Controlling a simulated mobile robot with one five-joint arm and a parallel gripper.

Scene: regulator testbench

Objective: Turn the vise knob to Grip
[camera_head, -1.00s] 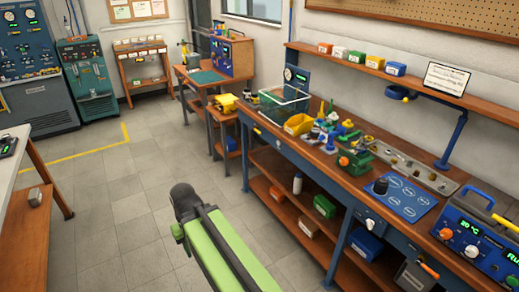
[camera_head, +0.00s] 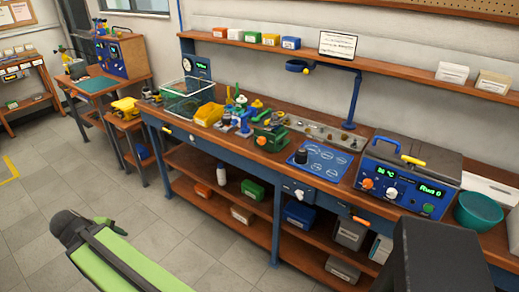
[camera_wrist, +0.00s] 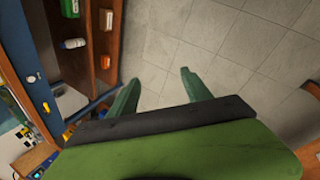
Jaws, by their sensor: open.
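A small green vise-like device (camera_head: 271,137) with an orange knob (camera_head: 262,141) on its left face sits on the workbench (camera_head: 345,195), near its front edge. A white knob (camera_head: 299,193) is on the blue front of the bench; I cannot tell which knob is the vise's. No Grip marking is readable. My gripper (camera_wrist: 160,92) is open and empty over the floor in the wrist view, its two green fingers apart. In the head view my green arm is at the lower left, in front of the bench and well apart from the knobs.
A blue mat (camera_head: 320,160) with a black knob-like piece lies right of the green device. A yellow bin (camera_head: 208,115) and clear tank (camera_head: 187,98) stand left. A blue control box (camera_head: 405,175) and teal bowl (camera_head: 479,211) stand right. The floor before the bench is clear.

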